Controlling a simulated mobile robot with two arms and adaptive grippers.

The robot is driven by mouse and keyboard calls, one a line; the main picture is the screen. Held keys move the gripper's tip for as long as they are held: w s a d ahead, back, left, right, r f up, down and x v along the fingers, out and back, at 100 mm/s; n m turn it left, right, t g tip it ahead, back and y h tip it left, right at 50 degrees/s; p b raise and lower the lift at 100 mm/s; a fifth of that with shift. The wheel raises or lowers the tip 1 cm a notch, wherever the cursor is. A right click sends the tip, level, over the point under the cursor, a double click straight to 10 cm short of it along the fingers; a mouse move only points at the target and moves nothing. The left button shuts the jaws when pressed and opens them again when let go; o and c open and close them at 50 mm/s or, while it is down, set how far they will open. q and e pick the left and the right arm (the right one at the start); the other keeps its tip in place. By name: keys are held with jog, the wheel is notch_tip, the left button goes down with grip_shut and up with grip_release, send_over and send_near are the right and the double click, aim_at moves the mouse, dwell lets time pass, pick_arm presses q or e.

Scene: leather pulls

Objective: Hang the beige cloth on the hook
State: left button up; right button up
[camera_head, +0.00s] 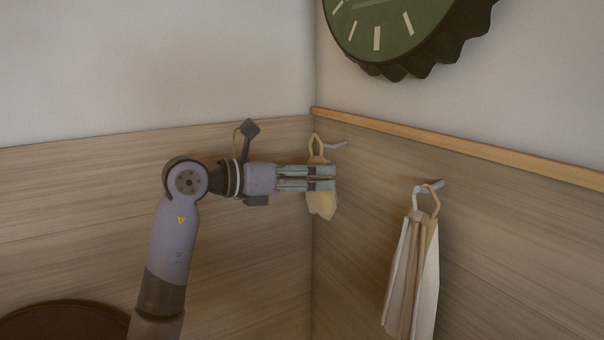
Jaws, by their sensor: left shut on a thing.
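My left gripper (325,178) reaches in from the left and is shut on the beige cloth (321,204). The cloth's lower part hangs below the fingers, and its tan loop (317,144) stands up above them. The fingers hide the middle of the cloth. A small grey hook (336,145) sticks out from the right wall near the corner, right beside the loop. I cannot tell whether the loop is around the hook or only in front of it. My right gripper is not in view.
A second hook (432,185) on the right wall holds a pale cloth (412,270) by its loop. A wooden rail (450,150) runs along the wall above. A green clock (405,30) hangs higher up. A dark round top (62,320) shows at the lower left.

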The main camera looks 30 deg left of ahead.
pick_arm(q)
jog(key=shift+p+x, duration=0.35)
jog(key=shift+x, duration=0.95)
jog(key=shift+w+d+f+b, duration=0.3)
jog(key=shift+w+f, duration=0.1)
jog(key=shift+w, duration=0.1)
jog(key=shift+w+d+f, duration=0.1)
jog(key=shift+w+f, duration=0.05)
jog(key=shift+f, duration=0.25)
jog(key=o, duration=1.1)
